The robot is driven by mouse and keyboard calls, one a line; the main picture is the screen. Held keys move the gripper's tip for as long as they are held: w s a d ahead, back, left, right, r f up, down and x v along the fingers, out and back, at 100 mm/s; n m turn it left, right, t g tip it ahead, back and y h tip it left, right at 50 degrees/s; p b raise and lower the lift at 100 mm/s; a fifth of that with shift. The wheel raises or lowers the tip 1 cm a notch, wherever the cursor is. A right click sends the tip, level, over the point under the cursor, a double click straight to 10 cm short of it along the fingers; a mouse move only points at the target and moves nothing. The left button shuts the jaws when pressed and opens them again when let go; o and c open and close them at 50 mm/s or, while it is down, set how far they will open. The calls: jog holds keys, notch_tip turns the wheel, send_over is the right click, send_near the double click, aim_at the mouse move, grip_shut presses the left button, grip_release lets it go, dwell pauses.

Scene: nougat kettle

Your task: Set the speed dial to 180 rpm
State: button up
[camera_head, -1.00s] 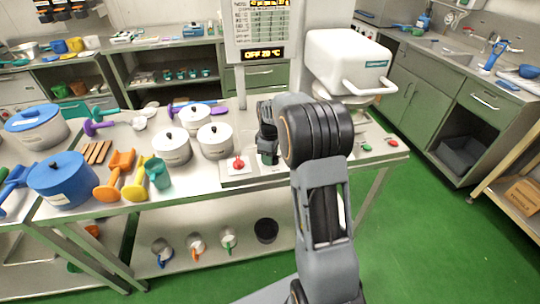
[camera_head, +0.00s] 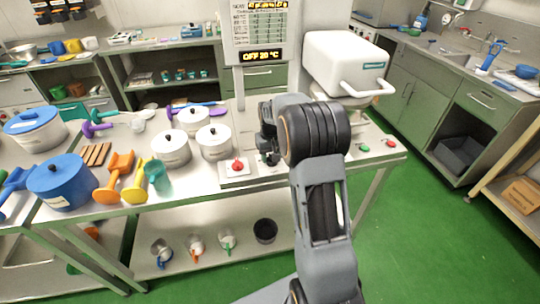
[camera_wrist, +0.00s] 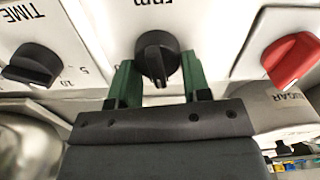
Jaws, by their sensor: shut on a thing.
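The speed dial (camera_wrist: 157,58) is a black round knob with a raised ridge, under the upside-down label "rpm" on a white panel (camera_wrist: 205,22). My gripper (camera_wrist: 158,80) has green fingers, one on each side of this dial, and is shut on it. The dial's number marks are not readable here, so its setting cannot be told. In the head view my gripper (camera_head: 269,158) is down at the panel by the table's front, and the arm hides the dial.
In the wrist view a black TIME knob (camera_wrist: 33,64) is at the left and a red knob (camera_wrist: 291,60) at the right, both close to my fingers. The display (camera_head: 263,55) reads OFF 20 °C. White pots (camera_head: 214,142) stand left of my gripper.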

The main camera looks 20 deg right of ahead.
jog(key=m, duration=0.6)
jog(key=shift+s+d, duration=0.1)
jog(key=shift+d, duration=0.25)
jog(key=m, duration=0.3)
jog(key=shift+s+d+m, duration=0.15)
jog(key=shift+m, duration=0.25)
jog(key=shift+s+d+m, duration=0.1)
jog(key=shift+s+m, duration=0.05)
jog(key=shift+m, duration=1.45)
jog(key=o, duration=0.9)
notch_tip(320, 180, up, 14)
jog(key=shift+f, duration=0.1)
